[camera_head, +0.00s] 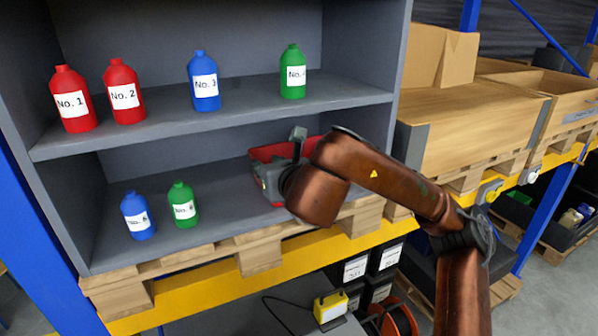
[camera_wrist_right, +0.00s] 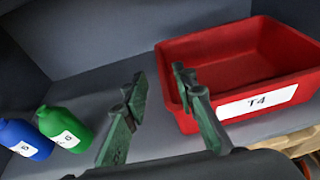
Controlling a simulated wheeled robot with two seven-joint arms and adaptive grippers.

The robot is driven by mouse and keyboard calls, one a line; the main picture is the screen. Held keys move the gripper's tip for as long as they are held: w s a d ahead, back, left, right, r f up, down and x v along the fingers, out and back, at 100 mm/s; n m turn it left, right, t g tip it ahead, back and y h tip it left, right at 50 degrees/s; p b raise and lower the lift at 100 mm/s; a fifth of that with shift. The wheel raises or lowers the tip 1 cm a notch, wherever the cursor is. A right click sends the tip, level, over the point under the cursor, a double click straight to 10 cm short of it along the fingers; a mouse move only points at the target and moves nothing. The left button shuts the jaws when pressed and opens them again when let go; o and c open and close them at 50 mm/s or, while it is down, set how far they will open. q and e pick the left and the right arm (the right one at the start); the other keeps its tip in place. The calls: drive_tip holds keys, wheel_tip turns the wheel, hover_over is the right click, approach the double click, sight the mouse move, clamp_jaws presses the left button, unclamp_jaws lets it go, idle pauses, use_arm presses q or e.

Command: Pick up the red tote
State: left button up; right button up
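The red tote (camera_wrist_right: 240,63) stands on the lower shelf with a white T4 label on its front. In the head view the tote (camera_head: 268,153) is partly hidden behind my right arm and gripper. My right gripper (camera_wrist_right: 158,84) is open and empty at the tote's left front corner. One finger overlaps the tote's left edge in the wrist view, and the other is to the left of it, over the shelf. I cannot tell whether the finger touches the tote. In the head view the right gripper (camera_head: 296,146) is mostly hidden by its own wrist. My left gripper is not in view.
A blue bottle (camera_head: 138,217) and a green bottle (camera_head: 183,206) stand left of the tote on the same shelf. Several numbered bottles stand on the upper shelf (camera_head: 220,117), above. The shelf between green bottle and tote is clear. Wooden crates (camera_head: 465,125) stand right.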

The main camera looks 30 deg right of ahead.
drive_tip(key=shift+w+d+f, duration=0.2)
drive_tip(key=shift+f, duration=0.45)
drive_tip(key=shift+w+d+f, duration=0.15)
drive_tip(key=shift+f, duration=0.45)
drive_tip(key=x, duration=0.2)
drive_tip(key=shift+w+p, duration=0.35)
drive_tip(key=shift+p, duration=0.05)
drive_tip(key=shift+x, duration=0.95)
drive_tip(key=shift+w+a, duration=0.1)
drive_tip(key=shift+a, duration=0.2)
drive_tip(key=shift+w+d+p, duration=0.1)
drive_tip(key=shift+w+p, duration=0.2)
drive_tip(key=shift+p, duration=0.25)
drive_tip(key=x, duration=0.2)
drive_tip(key=p+x, duration=0.1)
drive_tip(key=x, duration=0.1)
drive_tip(key=shift+s+f, duration=0.1)
drive_tip(key=shift+f, duration=0.1)
drive_tip(key=shift+s, duration=0.15)
drive_tip(key=shift+s+r, duration=0.1)
drive_tip(key=shift+w, duration=0.25)
drive_tip(key=c, duration=0.5)
drive_tip(key=shift+s, duration=0.1)
clamp_jaws()
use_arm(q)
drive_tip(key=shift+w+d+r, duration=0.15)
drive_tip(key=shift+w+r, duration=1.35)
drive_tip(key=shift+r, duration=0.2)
